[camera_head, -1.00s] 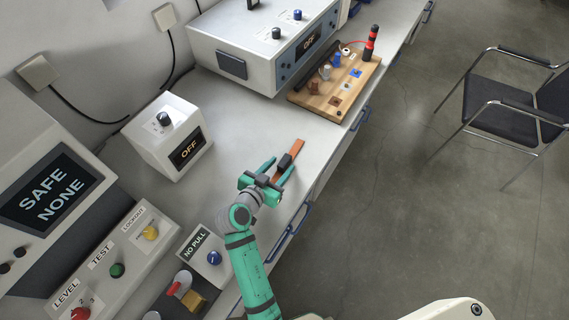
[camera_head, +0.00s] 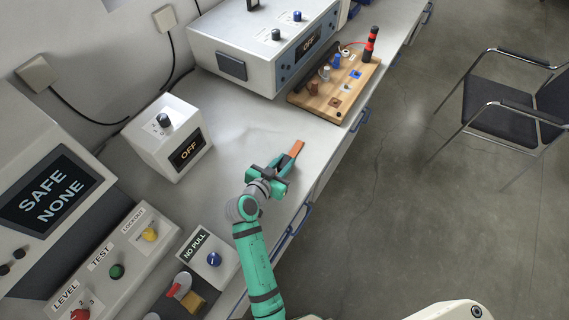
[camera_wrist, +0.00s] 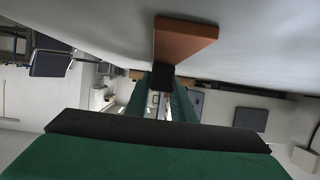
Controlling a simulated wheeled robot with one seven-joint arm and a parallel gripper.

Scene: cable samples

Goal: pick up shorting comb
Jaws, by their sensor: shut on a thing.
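The shorting comb shows as an orange-brown bar (camera_head: 296,149) with a dark block near my fingers, above or on the bench top near its front edge. My gripper (camera_head: 277,168) is shut on the comb, with a green finger on each side. In the wrist view the comb's orange bar (camera_wrist: 184,40) points away from me, and its black grip part (camera_wrist: 161,78) sits between my green fingers. I cannot tell how far the comb is off the bench.
A white box reading OFF (camera_head: 170,137) stands to the left on the bench (camera_head: 235,125). A larger instrument (camera_head: 265,45) and a wooden board with terminals (camera_head: 335,90) are farther back. A NO PULL box (camera_head: 211,258) and a control panel (camera_head: 125,262) are nearer.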

